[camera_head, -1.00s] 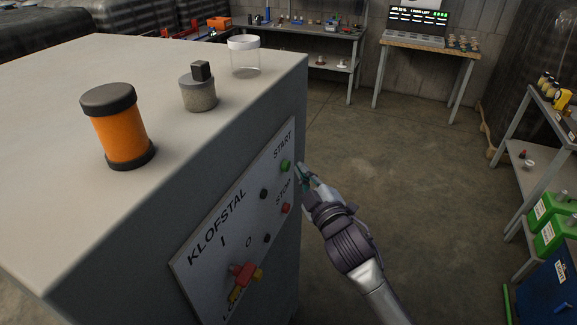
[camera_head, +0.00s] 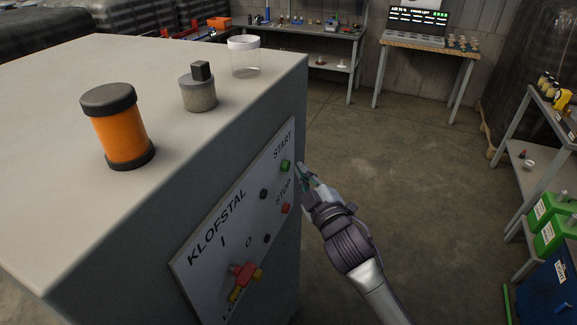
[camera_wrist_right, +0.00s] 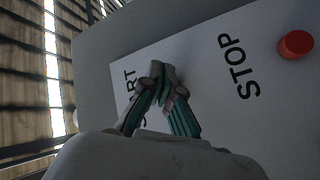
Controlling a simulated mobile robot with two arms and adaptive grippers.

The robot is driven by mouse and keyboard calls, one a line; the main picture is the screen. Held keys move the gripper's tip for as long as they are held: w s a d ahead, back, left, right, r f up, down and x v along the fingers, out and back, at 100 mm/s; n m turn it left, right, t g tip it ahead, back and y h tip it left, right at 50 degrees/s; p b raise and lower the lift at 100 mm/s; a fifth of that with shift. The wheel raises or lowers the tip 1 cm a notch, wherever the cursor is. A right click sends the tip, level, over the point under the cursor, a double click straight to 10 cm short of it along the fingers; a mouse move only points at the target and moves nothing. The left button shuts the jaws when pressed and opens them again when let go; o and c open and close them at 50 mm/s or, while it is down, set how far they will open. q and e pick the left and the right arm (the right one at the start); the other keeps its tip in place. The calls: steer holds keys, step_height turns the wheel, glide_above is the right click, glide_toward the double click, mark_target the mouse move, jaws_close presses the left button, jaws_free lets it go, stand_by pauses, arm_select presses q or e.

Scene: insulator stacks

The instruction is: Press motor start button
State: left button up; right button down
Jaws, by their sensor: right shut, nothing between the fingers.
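The green start button (camera_head: 285,166) sits under the word START on the white panel (camera_head: 205,250) of a grey cabinet. The red stop button (camera_head: 286,208) is below it and also shows in the right wrist view (camera_wrist_right: 295,44). My right gripper (camera_head: 301,169) is shut and empty, its fingertips just right of the green button. In the right wrist view the shut fingers (camera_wrist_right: 160,72) are over the panel beside the word START and hide the green button. I cannot tell whether they touch it. My left gripper is not in view.
The cabinet top (camera_head: 60,200) bears an orange cylinder (camera_head: 122,130), a grey weight (camera_head: 198,93) and a clear jar (camera_head: 245,58). A red and yellow switch (camera_head: 245,275) sticks out low on the panel. A shelf (camera_head: 530,150) stands at right. The floor between is clear.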

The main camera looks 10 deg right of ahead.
steer(key=shift+w+a, duration=0.25)
steer(key=shift+a, duration=0.1)
steer(key=shift+w+a, duration=0.25)
steer(key=shift+a, duration=0.2)
stand_by(0.8)
steer(key=shift+d, duration=0.15)
steer(key=shift+s+d+p, duration=0.4)
steer(key=shift+s+d, duration=0.1)
steer(key=shift+d, duration=0.05)
steer(key=shift+d, duration=0.15)
steer(key=s+d, duration=0.1)
steer(key=d, duration=0.1)
steer(key=s+d+p, duration=0.1)
steer(key=d, duration=0.1)
steer(key=shift+s, duration=0.4)
stand_by(0.7)
